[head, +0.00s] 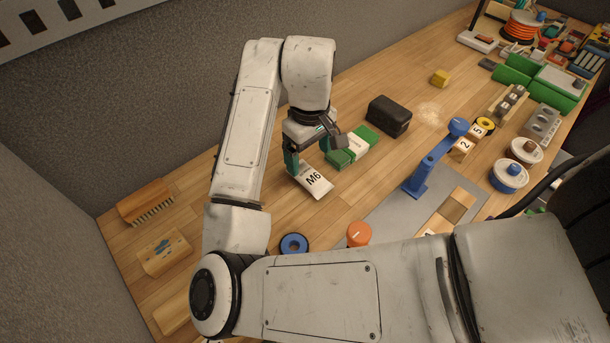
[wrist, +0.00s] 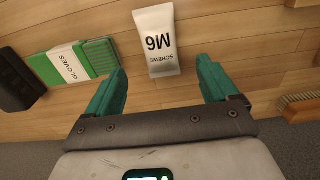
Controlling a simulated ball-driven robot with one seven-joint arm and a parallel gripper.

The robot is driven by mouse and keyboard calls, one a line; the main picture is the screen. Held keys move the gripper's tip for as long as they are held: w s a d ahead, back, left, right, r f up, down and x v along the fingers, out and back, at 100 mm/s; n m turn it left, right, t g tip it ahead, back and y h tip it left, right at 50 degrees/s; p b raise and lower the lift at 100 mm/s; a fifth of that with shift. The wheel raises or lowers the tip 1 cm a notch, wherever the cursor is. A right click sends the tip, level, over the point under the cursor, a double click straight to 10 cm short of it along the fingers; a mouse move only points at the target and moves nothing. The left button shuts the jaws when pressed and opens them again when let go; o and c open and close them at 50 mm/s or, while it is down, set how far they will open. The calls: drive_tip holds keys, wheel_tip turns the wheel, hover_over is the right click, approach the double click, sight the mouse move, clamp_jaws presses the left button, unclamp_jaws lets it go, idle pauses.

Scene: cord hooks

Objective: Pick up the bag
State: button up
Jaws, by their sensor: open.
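In the head view my wrist hides part of the space around the fingertips.
A green glove pack (head: 340,159) with a white band lies close to the bag, and a black case (head: 389,116) behind it. A blue stand (head: 418,178), an orange knob (head: 358,234) and a blue ring (head: 294,244) are nearby. A brush (head: 146,203) lies left.

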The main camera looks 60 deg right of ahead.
sight(309, 174)
wheel_tip(309, 174, down, 2)
drive_tip(key=shift+s+f, duration=0.15)
drive_tip(key=shift+f, duration=2.5)
drive_tip(key=c, duration=1.2)
